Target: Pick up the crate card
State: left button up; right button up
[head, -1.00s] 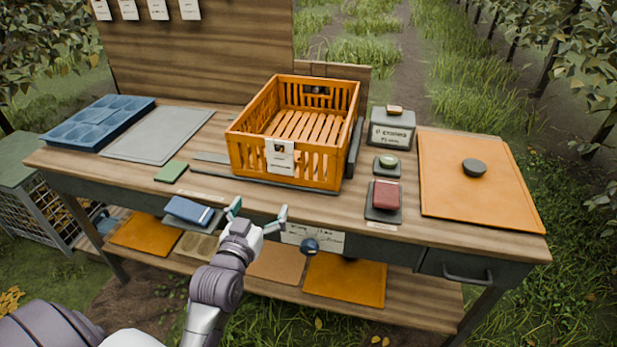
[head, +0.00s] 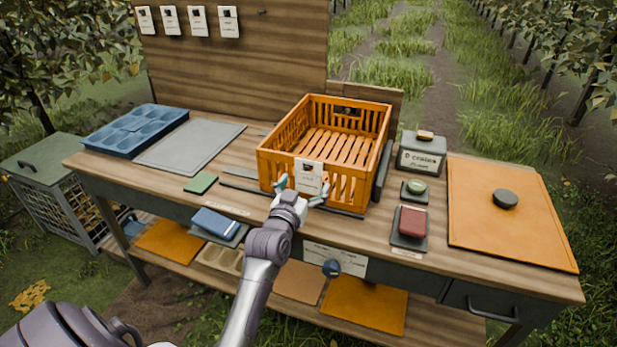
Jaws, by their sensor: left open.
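The crate card (head: 309,176) is a white card with a dark mark, on the front wall of the orange slatted crate (head: 270,170). The crate stands empty on the wooden workbench (head: 240,200). My left gripper (head: 300,192) is open at the card, with one teal-tipped finger on each side of its lower part. The gripper's body hides the space just below the card. I cannot tell whether the fingers touch the card. My right gripper is not in view.
A red block (head: 413,221), green round item (head: 416,187), grey box (head: 421,153) and orange mat (head: 480,225) are at right. Several cards hang on the back board (head: 270,75).

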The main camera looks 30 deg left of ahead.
pick_arm(q)
jog(key=shift+w+a, duration=0.2)
jog(key=shift+w, duration=0.45)
jog(key=c, duration=1)
jog(key=shift+o, duration=0.2)
jog(key=shift+s+r, duration=0.1)
jog(key=shift+r, duration=0.2)
jog(key=v, duration=1.8)
jog(key=shift+b, duration=0.45)
